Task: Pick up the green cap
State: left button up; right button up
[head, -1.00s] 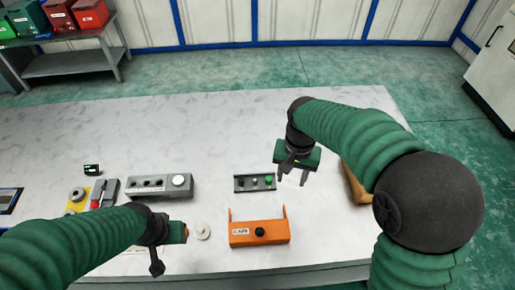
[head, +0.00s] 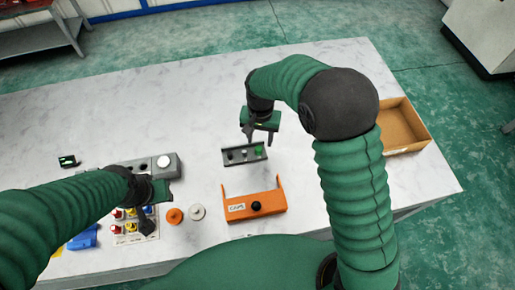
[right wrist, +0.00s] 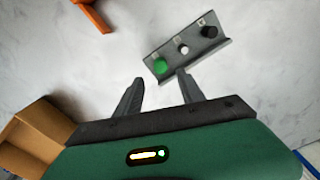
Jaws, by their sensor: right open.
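The green cap (head: 260,150) sits at the right end of a small grey rail (head: 231,157) on the table. In the right wrist view the green cap (right wrist: 160,67) is at the near end of the rail, with a white cap and a black cap (right wrist: 209,31) beside it. My right gripper (head: 260,138) is open and empty, just behind the rail in the head view. In the wrist view its fingertips (right wrist: 160,78) are apart, with the cap just beyond the gap between them. My left gripper (head: 158,208) is at the left; its jaws are unclear.
An orange bracket (head: 238,207) with a black knob stands in front of the rail. An orange disc (head: 174,216) and a white disc (head: 197,212) lie left of it. A cardboard box (head: 418,124) is at the right. The table behind the rail is clear.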

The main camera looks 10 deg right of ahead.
aim_at(258, 147)
jog(key=f, duration=0.4)
jog(key=shift+s+a+f, duration=0.1)
jog(key=shift+s+a, duration=0.15)
jog(key=shift+a, duration=0.1)
jog(key=shift+w+d+f, duration=0.1)
jog(key=shift+d+f, duration=0.1)
jog(key=shift+f, duration=0.1)
jog(key=shift+a, duration=0.15)
grip_shut()
